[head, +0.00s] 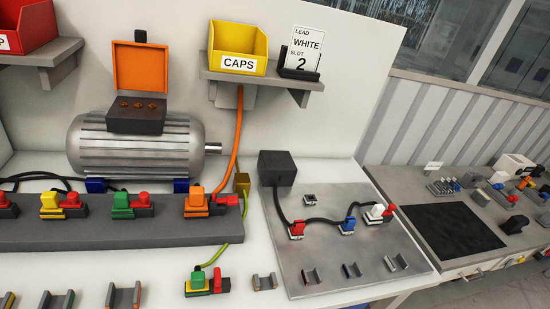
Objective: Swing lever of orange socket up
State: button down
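The orange socket (197,201) stands on the right end of the long grey block (120,235), in front of the motor. An orange plug-like body sits on it, and an orange cable (238,135) rises behind it toward the shelf. Its red lever (228,200) is on its right side and looks low and roughly level with the body; the exact angle is too small to tell. My gripper does not show in the head view.
Yellow (50,201) and green (122,201) sockets with red parts stand left on the same block. A green-yellow connector (197,280) lies in front. A grey plate (340,250) with cabled connectors is to the right. The motor (135,145) and the shelf (262,76) are behind.

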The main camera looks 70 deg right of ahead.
aim_at(229, 201)
jog(key=k, duration=0.55)
jog(key=z, duration=1.2)
jog(key=k, duration=0.65)
jog(key=z, duration=0.05)
jog(key=i, duration=1.5)
jog(key=z, duration=0.8)
